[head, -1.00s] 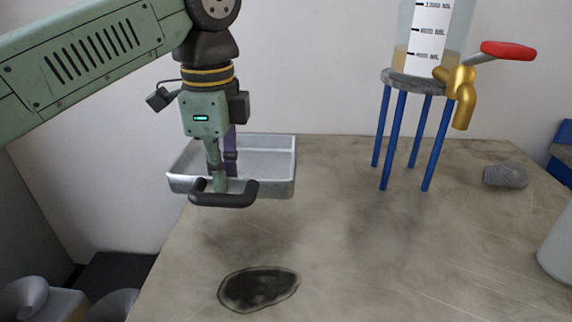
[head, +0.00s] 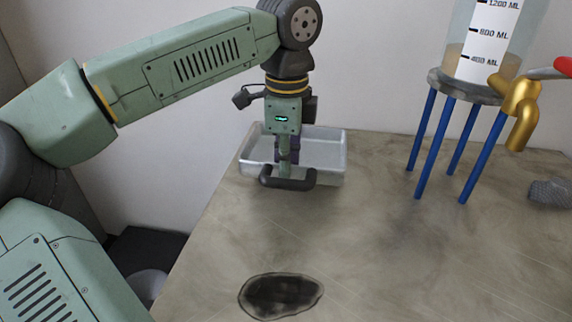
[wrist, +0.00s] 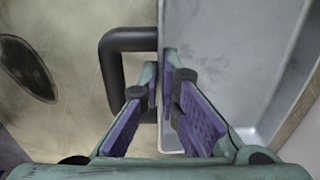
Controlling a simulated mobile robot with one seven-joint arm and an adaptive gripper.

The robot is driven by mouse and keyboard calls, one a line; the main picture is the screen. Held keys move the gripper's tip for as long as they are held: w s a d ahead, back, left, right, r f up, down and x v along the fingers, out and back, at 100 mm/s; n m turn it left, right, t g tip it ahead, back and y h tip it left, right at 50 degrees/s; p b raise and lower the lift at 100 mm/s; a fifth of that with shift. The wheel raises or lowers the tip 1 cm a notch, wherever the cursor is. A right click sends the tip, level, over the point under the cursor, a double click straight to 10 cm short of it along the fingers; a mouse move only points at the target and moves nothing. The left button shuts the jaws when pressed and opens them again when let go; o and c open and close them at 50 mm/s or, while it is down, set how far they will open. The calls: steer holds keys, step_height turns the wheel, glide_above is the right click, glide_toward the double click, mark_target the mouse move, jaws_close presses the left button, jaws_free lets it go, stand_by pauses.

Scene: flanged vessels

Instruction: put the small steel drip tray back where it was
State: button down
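The small steel drip tray (head: 323,152) is a shallow grey metal pan with a black handle (head: 288,184) on its near side. It is at the back left of the bench and looks about level. My gripper (head: 287,170) points down at the tray's near wall. In the wrist view, the purple-padded fingers (wrist: 161,64) are closed on the tray's wall beside the handle, with the tray's inside (wrist: 212,45) to the right. The tray looks empty where visible. I cannot tell whether its underside touches the bench.
A dark stain (head: 280,296) lies on the bench (head: 400,255) at the front. A graduated vessel (head: 485,45) with a brass tap (head: 519,110) stands on blue legs at the right. A grey mesh piece (head: 550,192) lies farther right. The bench middle is clear.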

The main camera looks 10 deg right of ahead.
steer(key=shift+w+d, duration=0.2)
steer(key=shift+w, duration=0.55)
steer(key=shift+f+p, duration=0.5)
steer(key=shift+f, duration=1.35)
steer(key=shift+f, duration=0.2)
steer(key=c, duration=1.8)
jaws_free()
steer(key=shift+r, duration=0.1)
step_height(320, 180, up, 12)
steer(key=shift+s+r+b, duration=0.15)
steer(key=shift+b, duration=0.25)
